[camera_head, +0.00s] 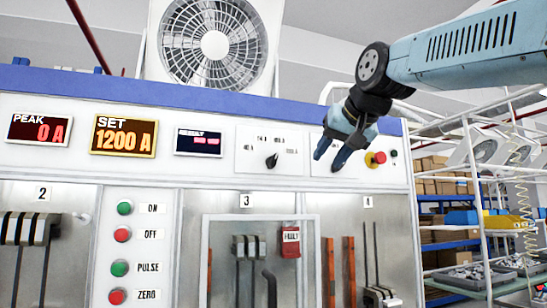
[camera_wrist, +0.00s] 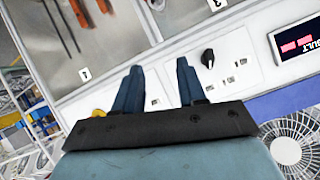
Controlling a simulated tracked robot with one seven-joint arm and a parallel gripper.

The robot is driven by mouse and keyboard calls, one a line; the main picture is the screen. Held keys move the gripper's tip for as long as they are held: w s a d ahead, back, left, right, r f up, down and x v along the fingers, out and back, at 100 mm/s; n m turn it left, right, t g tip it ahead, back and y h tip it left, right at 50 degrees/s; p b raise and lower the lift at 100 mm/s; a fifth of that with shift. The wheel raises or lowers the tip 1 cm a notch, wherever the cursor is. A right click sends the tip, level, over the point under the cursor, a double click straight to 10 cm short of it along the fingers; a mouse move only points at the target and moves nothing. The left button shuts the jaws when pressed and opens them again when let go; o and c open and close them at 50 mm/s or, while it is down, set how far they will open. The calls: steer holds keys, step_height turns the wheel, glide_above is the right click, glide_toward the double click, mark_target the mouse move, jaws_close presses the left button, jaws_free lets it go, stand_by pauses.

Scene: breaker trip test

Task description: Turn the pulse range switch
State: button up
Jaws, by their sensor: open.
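A black rotary knob (camera_head: 272,160) sits on a white plate with small range labels, right of the result display. In the wrist view the same knob (camera_wrist: 207,58) is just right of the right finger. A second labelled plate (camera_head: 317,143) lies partly behind my gripper; any knob on it is hidden. The lettering is too small to tell which plate is the pulse range switch. My gripper (camera_head: 328,160) is in front of the second plate, fingers apart and empty. In the wrist view my gripper (camera_wrist: 159,65) has both fingers spread toward the panel, touching no knob that I can see.
A red and yellow emergency button (camera_head: 376,159) is close to the right of my fingers. The 1200 A set display (camera_head: 123,136) and push buttons (camera_head: 122,235) are further left. A fan (camera_head: 214,43) stands behind the cabinet. White racking (camera_head: 480,200) stands at the right.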

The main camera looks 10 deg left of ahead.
steer(key=y, duration=0.2)
glide_toward(275, 157)
steer(key=shift+n, duration=0.3)
steer(key=x, duration=0.9)
steer(key=shift+w, duration=0.2)
jaws_close()
steer(key=shift+a, duration=0.25)
steer(key=shift+f, duration=0.1)
